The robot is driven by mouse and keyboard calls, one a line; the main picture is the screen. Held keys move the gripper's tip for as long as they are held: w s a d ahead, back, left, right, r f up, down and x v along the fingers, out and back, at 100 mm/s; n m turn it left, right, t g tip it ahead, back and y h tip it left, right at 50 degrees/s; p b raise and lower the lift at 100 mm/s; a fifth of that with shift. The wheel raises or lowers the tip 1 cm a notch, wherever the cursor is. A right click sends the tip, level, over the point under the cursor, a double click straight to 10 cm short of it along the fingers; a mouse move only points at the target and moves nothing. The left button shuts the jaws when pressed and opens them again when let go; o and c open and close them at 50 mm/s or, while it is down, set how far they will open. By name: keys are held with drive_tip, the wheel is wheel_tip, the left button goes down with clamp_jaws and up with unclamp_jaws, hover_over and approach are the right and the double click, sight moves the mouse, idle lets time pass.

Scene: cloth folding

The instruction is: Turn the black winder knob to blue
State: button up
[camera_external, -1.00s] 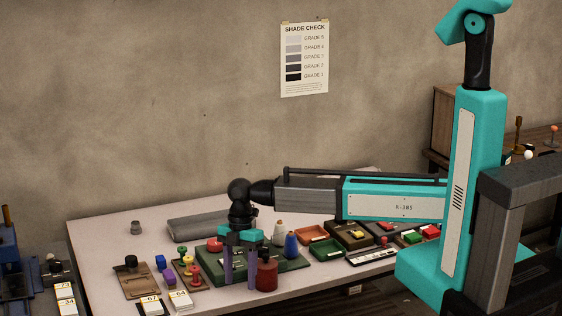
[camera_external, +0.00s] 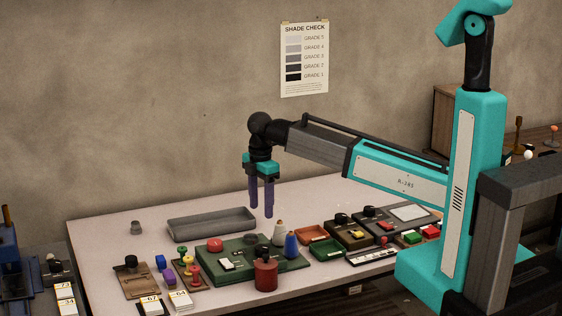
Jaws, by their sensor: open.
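Several black knobs show, and I cannot tell which one is the winder knob. One black knob (camera_external: 131,261) stands on a brown plate (camera_external: 136,285) at the table's front left. Another black knob (camera_external: 342,218) is on an olive box, and another black knob (camera_external: 370,210) is on a dark panel, both right of centre. No blue mark is readable at any of them. My gripper (camera_external: 261,210) is open and empty, pointing down with its two purple fingers apart.
A green board (camera_external: 222,278) carries a red knob (camera_external: 215,244). A grey tray (camera_external: 190,233) lies behind. The table's back left is mostly clear.

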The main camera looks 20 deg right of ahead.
sight(262, 247)
drive_tip(key=shift+f, duration=0.15)
drive_tip(key=shift+f+p, duration=1.75)
drive_tip(key=shift+f, duration=5)
drive_tip(key=c, duration=1.1)
drive_tip(key=shift+o, duration=0.2)
